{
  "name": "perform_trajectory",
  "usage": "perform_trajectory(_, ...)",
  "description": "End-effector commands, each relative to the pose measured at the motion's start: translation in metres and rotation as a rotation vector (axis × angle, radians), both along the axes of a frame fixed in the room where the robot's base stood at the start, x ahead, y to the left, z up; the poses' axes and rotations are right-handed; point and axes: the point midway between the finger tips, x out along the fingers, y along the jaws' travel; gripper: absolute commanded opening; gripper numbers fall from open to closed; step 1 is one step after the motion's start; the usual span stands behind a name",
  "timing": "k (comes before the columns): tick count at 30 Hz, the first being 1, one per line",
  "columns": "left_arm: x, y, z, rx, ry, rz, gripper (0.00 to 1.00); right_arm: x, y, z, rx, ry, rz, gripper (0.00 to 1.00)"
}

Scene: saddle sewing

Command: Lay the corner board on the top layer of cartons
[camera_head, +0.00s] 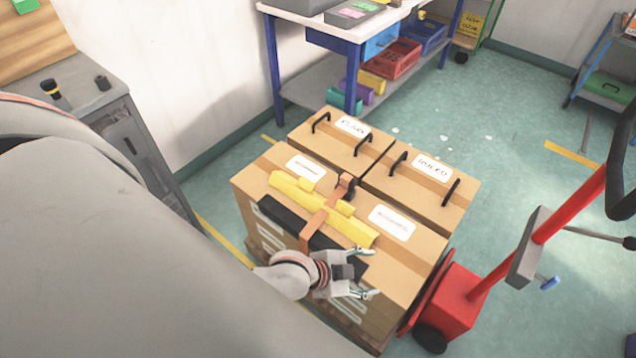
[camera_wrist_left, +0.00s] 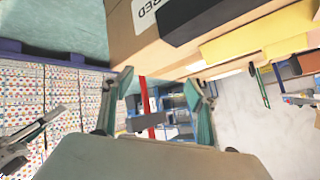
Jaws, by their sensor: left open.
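Brown cartons (camera_head: 427,271) stand in a block with white labels on top. A long yellow angled piece (camera_head: 290,190) lies along the front carton tops. A long black bar (camera_head: 284,224) lies in front of it along the upper edge; I cannot tell which is the corner board. The left wrist view also shows the black bar (camera_wrist_left: 215,15) and a yellow length (camera_wrist_left: 262,32). My left gripper (camera_head: 367,273) is open over the near side of the cartons, with nothing seen between its fingers (camera_wrist_left: 162,92). A gripper-like grey part (camera_wrist_left: 28,138), possibly my right gripper, shows at the left edge.
An orange strap (camera_head: 318,221) with a dark buckle crosses the yellow piece. Black handles (camera_head: 451,192) stand up from the rear cartons. A red-framed truck (camera_head: 455,297) stands close on the right.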

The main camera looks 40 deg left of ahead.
Motion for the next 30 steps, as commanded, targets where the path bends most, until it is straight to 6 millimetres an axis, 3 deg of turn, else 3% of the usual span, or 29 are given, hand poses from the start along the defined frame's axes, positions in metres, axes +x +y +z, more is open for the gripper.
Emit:
perform_trajectory(1,-0.017,0.013,-0.006,-0.052,0.021,0.103,0.58,0.000,0.000,0.000,0.000,0.000,0.000,0.00)
perform_trajectory(6,-0.054,0.060,-0.011,-0.178,0.033,0.373,0.58,-0.001,0.000,-0.002,0.000,0.003,0.001,0.00)
perform_trajectory(12,-0.080,0.090,-0.011,-0.241,0.028,0.514,0.58,-0.002,0.001,-0.003,-0.001,0.007,0.002,0.00)
perform_trajectory(22,-0.083,0.093,-0.010,-0.248,0.027,0.528,0.58,-0.002,0.001,-0.003,0.000,0.006,0.002,0.00)
perform_trajectory(30,-0.085,0.089,0.008,-0.266,0.034,0.529,0.58,0.003,0.004,0.023,0.020,-0.011,-0.003,0.00)
